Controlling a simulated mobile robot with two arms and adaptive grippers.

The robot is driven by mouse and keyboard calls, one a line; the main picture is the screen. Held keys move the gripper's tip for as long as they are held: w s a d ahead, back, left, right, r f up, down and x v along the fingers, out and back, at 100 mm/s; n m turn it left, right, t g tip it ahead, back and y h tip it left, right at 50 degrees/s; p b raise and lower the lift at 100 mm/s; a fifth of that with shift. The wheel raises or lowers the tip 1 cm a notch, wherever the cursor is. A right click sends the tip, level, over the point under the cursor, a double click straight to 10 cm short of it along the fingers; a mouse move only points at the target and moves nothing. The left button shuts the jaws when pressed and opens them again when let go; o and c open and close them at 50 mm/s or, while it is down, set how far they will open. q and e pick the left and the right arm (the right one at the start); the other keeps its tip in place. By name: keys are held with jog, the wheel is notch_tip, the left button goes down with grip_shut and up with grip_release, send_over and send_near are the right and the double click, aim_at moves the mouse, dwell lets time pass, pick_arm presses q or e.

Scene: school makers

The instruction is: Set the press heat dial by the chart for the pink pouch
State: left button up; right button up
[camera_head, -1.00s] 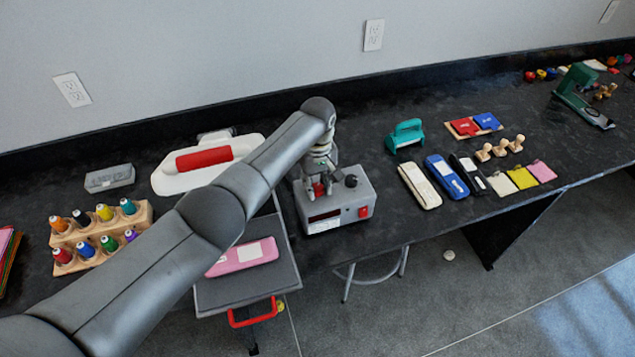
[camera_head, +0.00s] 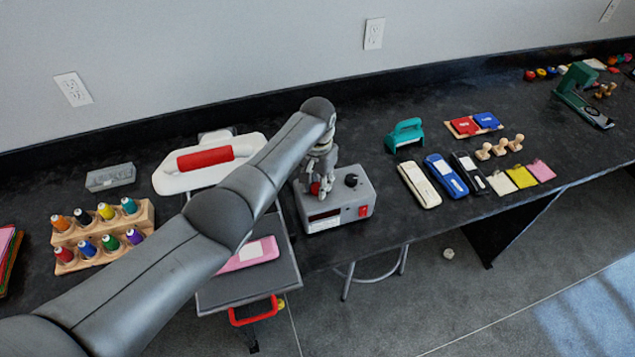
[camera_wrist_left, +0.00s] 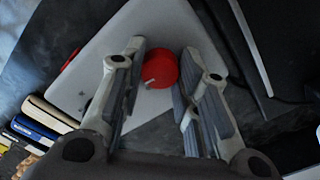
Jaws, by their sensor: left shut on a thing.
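The grey press control box (camera_head: 338,208) stands on the counter, with a red dial (camera_head: 315,188) on its left and a black knob (camera_head: 351,180) on its right. My left gripper (camera_head: 318,183) points down at the red dial and is shut on it. The left wrist view shows the red dial (camera_wrist_left: 160,70) with a pale pointer mark, between the two fingers (camera_wrist_left: 158,78). The pink pouch (camera_head: 252,253) lies on the dark press plate (camera_head: 250,290), partly hidden by my left arm. I cannot make out a chart. My right gripper is out of view.
The white press lid with its red handle (camera_head: 205,158) stands behind my arm. A thread rack (camera_head: 105,237) is at the left. A teal punch (camera_head: 405,135), several pouches (camera_head: 419,185) and wooden stamps (camera_head: 499,147) lie to the right. Counter between box and pouches is clear.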

aim_at(318, 187)
pick_arm(q)
jog(key=m, duration=0.4)
jog(key=shift+m, duration=0.3)
dwell(0.4)
jog(key=o, duration=1)
jog(key=shift+o, duration=0.2)
notch_tip(318, 187, up, 12)
dwell(0.4)
